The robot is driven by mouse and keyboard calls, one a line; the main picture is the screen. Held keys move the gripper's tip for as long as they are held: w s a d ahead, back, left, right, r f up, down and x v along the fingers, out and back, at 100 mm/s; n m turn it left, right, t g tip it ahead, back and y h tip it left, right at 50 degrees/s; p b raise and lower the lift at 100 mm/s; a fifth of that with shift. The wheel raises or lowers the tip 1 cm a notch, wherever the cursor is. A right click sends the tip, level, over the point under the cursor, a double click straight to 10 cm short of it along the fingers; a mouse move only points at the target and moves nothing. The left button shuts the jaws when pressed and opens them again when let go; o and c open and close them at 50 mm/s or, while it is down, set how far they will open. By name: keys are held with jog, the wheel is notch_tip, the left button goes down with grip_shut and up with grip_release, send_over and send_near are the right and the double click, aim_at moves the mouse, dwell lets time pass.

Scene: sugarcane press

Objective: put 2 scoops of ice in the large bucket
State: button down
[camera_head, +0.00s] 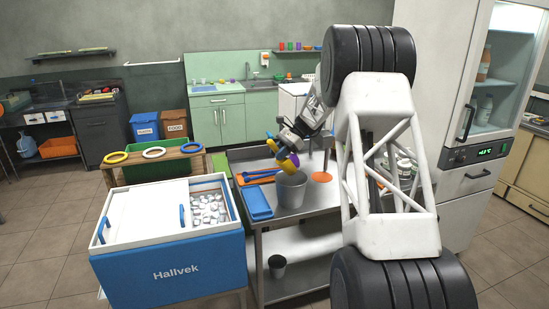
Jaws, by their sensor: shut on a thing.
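A grey metal bucket (291,190) stands upright on the steel table in the middle of the head view. My gripper (281,147) is above the bucket and a little to its left, shut on a yellow scoop (287,165). The scoop is tilted and hangs over the bucket's rim. I cannot tell whether it holds ice, and the bucket's inside is hidden. Loose ice (207,208) shows in the open right part of the blue ice chest (170,272), left of the table. A smaller dark bucket (277,266) stands on the table's lower shelf.
A wooden stand with coloured rings (154,152) is behind the chest. My arm covers the table's right side.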

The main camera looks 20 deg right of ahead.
jog(key=shift+w+d+r+g+y, duration=0.2)
jog(key=shift+w+d+r+y, duration=0.1)
jog(key=shift+d+y, duration=0.25)
jog(key=shift+w+d+r+g+y, duration=0.2)
jog(key=shift+d+r+y, duration=0.1)
jog(key=shift+d+y, duration=0.2)
jog(key=shift+w+d+r+g+y, duration=0.2)
jog(key=shift+d+r+y, duration=0.1)
jog(key=shift+d+y, duration=0.2)
jog(key=shift+s+a+t+h, duration=0.25)
jog(key=shift+s+a+h, duration=0.05)
jog(key=shift+a+h, duration=0.3)
jog(key=shift+s+a+t+h, duration=0.2)
jog(key=shift+s+a+h, duration=0.1)
jog(key=shift+a+h, duration=0.3)
jog(key=shift+s+a+t+h, duration=0.25)
jog(key=shift+s+a+h, duration=0.05)
jog(key=shift+a+h, duration=0.3)
jog(key=shift+a+f, duration=0.1)
jog(key=shift+a, duration=0.1)
jog(key=shift+h, duration=0.25)
